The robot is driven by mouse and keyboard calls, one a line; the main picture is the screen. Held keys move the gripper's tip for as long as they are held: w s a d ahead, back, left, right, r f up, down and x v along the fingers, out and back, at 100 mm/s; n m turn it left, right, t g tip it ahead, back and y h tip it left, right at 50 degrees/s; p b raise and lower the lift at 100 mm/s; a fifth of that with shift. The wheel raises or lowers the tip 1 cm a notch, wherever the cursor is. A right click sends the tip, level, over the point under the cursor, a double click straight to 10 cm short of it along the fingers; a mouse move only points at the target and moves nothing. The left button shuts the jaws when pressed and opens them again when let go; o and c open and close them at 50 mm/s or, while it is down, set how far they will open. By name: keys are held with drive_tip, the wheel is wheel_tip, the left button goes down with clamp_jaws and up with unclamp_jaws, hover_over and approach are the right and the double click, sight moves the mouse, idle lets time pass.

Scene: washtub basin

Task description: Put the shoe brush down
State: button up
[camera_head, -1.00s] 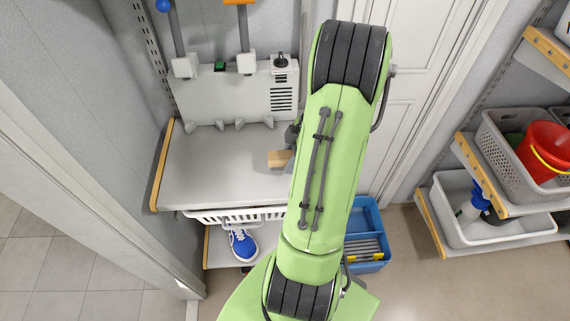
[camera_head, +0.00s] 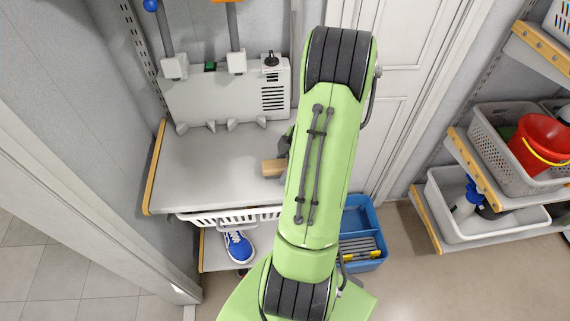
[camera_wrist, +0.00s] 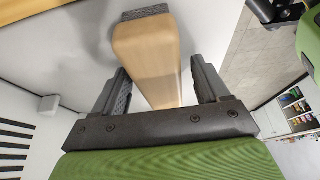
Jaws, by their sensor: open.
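The shoe brush (camera_wrist: 148,50) has a light wooden body and a dark end. In the wrist view it lies between the two fingers of my gripper (camera_wrist: 158,92), which are apart, with a gap visible on the right. The brush is on or very near a pale grey surface. In the head view the brush's wooden end (camera_head: 274,167) shows over the grey shelf top (camera_head: 205,170), and my arm hides the rest. The gripper is mostly hidden there behind my green arm.
A blue crate (camera_head: 362,212) stands right of my arm. A grey panel (camera_head: 230,95) stands at the shelf's back. The shelf's left part is clear.

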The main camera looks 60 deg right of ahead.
drive_tip(key=p+v, duration=0.3)
drive_tip(key=v, duration=0.9)
drive_tip(key=w+a+r+m+h, duration=0.1)
drive_tip(key=w+a+r+m, duration=0.3)
drive_tip(key=a, duration=0.6)
drive_tip(key=w+a+r+n+h, duration=0.1)
drive_tip(key=w+a+r, duration=0.2)
drive_tip(key=a+r, duration=0.45)
drive_tip(key=s+a+r+m+t+h, duration=0.1)
drive_tip(key=s+a+m+t, duration=0.1)
drive_tip(key=s+a+m, duration=0.3)
drive_tip(key=s+a, duration=0.3)
drive_tip(key=a, duration=0.4)
drive_tip(key=shift+s+r, duration=0.2)
drive_tip(key=shift+a, duration=0.1)
